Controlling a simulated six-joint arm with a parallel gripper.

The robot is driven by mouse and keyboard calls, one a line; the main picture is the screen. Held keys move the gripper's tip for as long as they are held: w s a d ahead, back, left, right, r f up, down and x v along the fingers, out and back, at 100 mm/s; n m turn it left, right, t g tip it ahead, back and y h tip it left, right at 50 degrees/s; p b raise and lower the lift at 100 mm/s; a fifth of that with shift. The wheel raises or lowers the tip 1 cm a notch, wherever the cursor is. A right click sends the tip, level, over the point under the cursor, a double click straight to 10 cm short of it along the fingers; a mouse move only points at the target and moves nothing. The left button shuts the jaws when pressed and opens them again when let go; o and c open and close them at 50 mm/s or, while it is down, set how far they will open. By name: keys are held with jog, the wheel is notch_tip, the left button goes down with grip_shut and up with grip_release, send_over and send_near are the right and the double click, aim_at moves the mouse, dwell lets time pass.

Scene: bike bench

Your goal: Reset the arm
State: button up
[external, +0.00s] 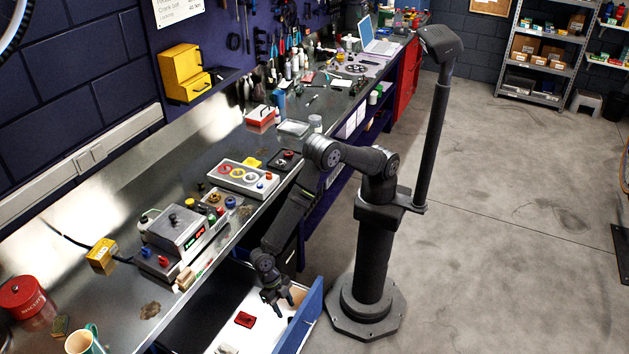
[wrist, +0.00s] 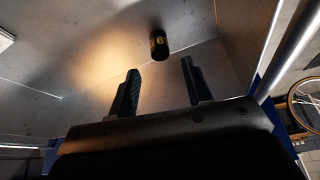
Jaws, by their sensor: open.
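My gripper (external: 279,296) hangs low over the open drawer (external: 301,321) below the bench, with its fingers pointing down. In the wrist view its two fingers (wrist: 160,90) are apart with nothing between them. A red item (external: 245,319) lies on the drawer's white floor, to the left of my gripper. My arm reaches from its column over the bench edge and down to the drawer.
The steel bench carries a grey control box (external: 181,230), a tray with coloured rings (external: 243,177), a yellow box (external: 102,256), a red tin (external: 26,300) and a mug (external: 84,341). The drawer's blue front stands out from the bench. Open floor lies to the right.

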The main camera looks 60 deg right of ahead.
aim_at(290, 319)
jog(key=x, duration=0.7)
jog(key=shift+a+r, duration=0.15)
jog(key=shift+r, duration=1.55)
